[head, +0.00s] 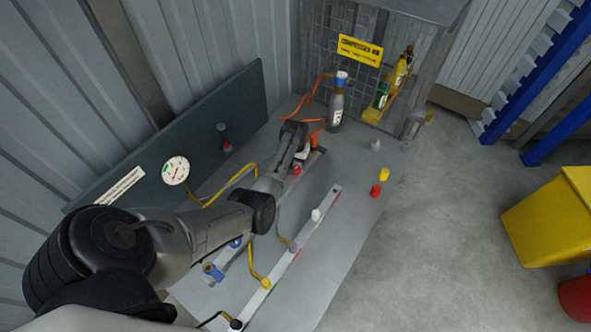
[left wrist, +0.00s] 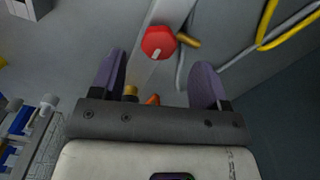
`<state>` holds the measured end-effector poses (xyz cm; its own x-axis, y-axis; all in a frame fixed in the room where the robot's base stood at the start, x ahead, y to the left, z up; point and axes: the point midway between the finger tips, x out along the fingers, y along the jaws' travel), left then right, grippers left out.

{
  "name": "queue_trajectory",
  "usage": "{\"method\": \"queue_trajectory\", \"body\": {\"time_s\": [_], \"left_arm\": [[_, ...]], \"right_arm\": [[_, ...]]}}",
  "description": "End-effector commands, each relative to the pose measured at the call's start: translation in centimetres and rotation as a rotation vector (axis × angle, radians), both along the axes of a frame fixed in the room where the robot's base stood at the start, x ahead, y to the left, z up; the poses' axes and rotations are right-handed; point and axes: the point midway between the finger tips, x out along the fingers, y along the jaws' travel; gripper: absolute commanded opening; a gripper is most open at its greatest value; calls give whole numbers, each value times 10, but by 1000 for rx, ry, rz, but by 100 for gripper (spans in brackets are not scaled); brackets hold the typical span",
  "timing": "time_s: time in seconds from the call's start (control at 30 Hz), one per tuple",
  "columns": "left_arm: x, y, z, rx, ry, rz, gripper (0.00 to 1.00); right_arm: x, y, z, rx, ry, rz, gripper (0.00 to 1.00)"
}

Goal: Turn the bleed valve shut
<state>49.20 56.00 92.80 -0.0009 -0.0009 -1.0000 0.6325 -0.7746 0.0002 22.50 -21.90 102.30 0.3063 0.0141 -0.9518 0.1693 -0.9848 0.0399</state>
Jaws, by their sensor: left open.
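A red round knob with a pale mark, which looks like the bleed valve (left wrist: 158,42), sits on a light rail in the left wrist view. In the head view a red knob (head: 296,170) shows just beside my left gripper (head: 310,151), partly crowded by it. My left gripper (left wrist: 158,78) is open, its two purple-grey fingers spread apart. The red knob lies beyond the fingertips, apart from them and roughly in line with the gap. My right gripper is not in view.
A grey cylinder (head: 337,108) stands behind my left gripper, with an orange hose (head: 305,97) near it. A pressure gauge (head: 176,170) is on the dark panel. Red and yellow caps (head: 376,190) stand at the bench's right. A yellow bin (head: 550,220) is on the floor.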

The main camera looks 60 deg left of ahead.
Motion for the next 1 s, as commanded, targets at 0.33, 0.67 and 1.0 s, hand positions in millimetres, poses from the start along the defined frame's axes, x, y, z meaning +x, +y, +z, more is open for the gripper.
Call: {"method": "queue_trajectory", "body": {"time_s": [0.33, 0.67, 1.0], "left_arm": [[0, 1, -40, 1, 0, 1, 69], [0, 1, -46, 1, -2, 1, 69], [0, 0, -46, 1, -1, 0, 49]], "right_arm": [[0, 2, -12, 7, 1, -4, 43], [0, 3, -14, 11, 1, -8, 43], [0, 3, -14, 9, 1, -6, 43]]}}
